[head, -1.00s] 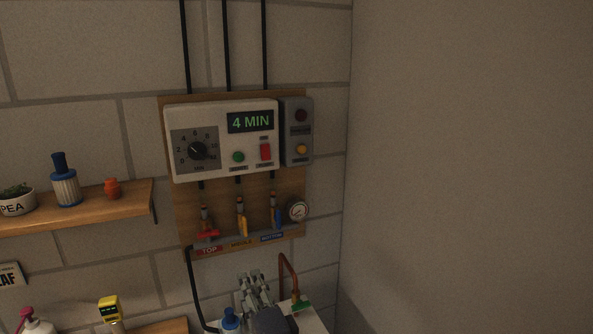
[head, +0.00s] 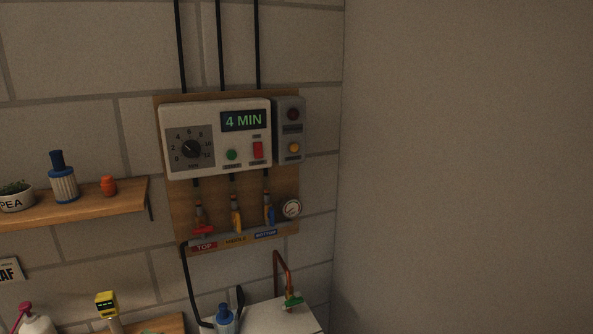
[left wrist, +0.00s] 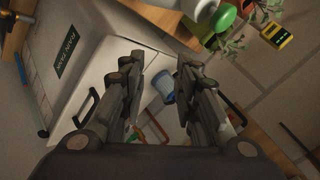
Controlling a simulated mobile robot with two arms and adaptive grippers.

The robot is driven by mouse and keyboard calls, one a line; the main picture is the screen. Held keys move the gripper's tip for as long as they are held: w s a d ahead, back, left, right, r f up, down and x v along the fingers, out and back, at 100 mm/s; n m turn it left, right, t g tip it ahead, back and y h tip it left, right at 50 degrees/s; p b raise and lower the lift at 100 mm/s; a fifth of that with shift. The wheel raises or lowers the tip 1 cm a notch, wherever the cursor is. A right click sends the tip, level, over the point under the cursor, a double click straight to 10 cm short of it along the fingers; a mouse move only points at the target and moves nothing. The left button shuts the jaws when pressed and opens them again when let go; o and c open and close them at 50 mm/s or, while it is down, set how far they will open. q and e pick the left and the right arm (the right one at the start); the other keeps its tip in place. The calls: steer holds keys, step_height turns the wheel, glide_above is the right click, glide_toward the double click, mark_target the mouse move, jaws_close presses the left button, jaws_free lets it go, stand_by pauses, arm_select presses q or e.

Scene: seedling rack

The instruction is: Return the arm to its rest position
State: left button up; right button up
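My left gripper (left wrist: 160,75) shows in the left wrist view, with its two grey fingers apart and nothing held between them. The white tank (left wrist: 110,40), with a dark label, lies beyond the fingers, and a blue cap (left wrist: 163,85) shows in the gap between them. Neither gripper is in the head view. My right gripper is not in any frame.
A timer box (head: 214,138) reading 4 MIN hangs on a wooden board, above red, yellow and blue valve levers. A shelf (head: 80,207) is at left. The white tank top (head: 262,316) is below, with a copper pipe (head: 282,272). A plain wall fills the right.

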arm_select(q)
steer(key=s+a+f+n+g+h, duration=0.1)
steer(key=s+f+n+g+h, duration=0.15)
steer(key=s, duration=0.75)
steer(key=s+f+n+g+h, duration=0.2)
steer(key=s+g, duration=0.1)
steer(key=s, duration=0.6)
step_height(320, 180, down, 31)
steer(key=s+g+b, duration=0.1)
steer(key=b, duration=0.4)
steer(key=s+a+f+g+b, duration=0.1)
steer(key=s+a+f+b, duration=0.2)
steer(key=s+f, duration=1.4)
step_height(320, 180, down, 4)
steer(key=shift+f+b, duration=0.1)
steer(key=shift+b, duration=0.45)
steer(key=shift+s+a+m+y, duration=0.1)
steer(key=shift+m+y, duration=0.15)
